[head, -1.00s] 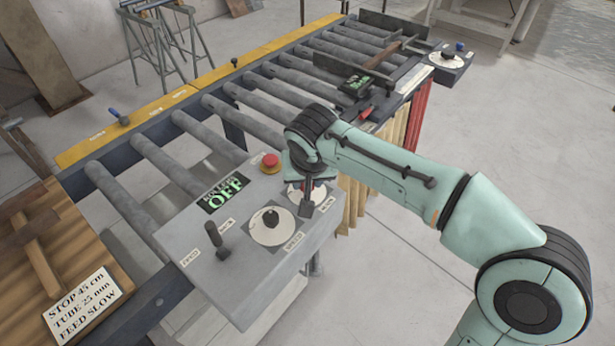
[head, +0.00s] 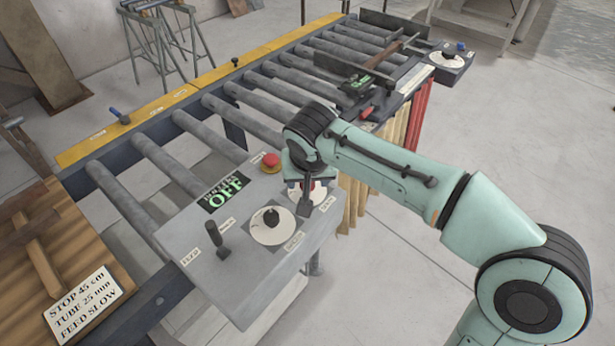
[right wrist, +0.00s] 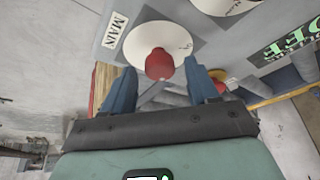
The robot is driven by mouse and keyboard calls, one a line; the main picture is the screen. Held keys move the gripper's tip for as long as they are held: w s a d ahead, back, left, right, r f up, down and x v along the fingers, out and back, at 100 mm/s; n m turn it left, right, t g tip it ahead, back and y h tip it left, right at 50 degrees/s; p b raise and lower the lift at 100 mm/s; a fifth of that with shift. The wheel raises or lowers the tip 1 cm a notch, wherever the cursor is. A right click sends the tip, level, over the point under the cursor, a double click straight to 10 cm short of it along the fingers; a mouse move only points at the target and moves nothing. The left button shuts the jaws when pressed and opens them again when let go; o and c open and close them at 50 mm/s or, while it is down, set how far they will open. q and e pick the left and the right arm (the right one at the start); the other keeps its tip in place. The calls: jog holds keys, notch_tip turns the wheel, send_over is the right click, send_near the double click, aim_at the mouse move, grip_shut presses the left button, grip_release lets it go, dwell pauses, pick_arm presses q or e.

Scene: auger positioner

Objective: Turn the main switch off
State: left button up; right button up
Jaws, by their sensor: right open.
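The main switch is a red knob (right wrist: 159,64) on a white round dial (right wrist: 140,42), beside a label reading MAIN (right wrist: 115,29) in the right wrist view. In the head view the main switch (head: 320,189) is at the right end of the grey control box (head: 190,225), partly hidden by my right gripper. My right gripper (right wrist: 162,68) is open, with one blue finger on each side of the red knob in the picture. I cannot tell whether the fingers touch it. My left gripper is out of view.
The box also carries a red stop button (head: 270,161), a display reading OFF (head: 225,193), a black speed knob (head: 271,217) and a feed lever (head: 217,238). A roller conveyor (head: 200,145) runs behind it. Open floor (head: 420,270) lies to the right.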

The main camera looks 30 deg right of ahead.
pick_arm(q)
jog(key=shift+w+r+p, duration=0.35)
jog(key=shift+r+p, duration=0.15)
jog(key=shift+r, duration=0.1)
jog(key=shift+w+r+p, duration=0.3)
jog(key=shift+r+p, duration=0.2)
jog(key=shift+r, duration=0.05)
pick_arm(e)
jog(key=v, duration=1.3)
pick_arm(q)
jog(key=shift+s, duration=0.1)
pick_arm(e)
jog(key=shift+s, duration=0.15)
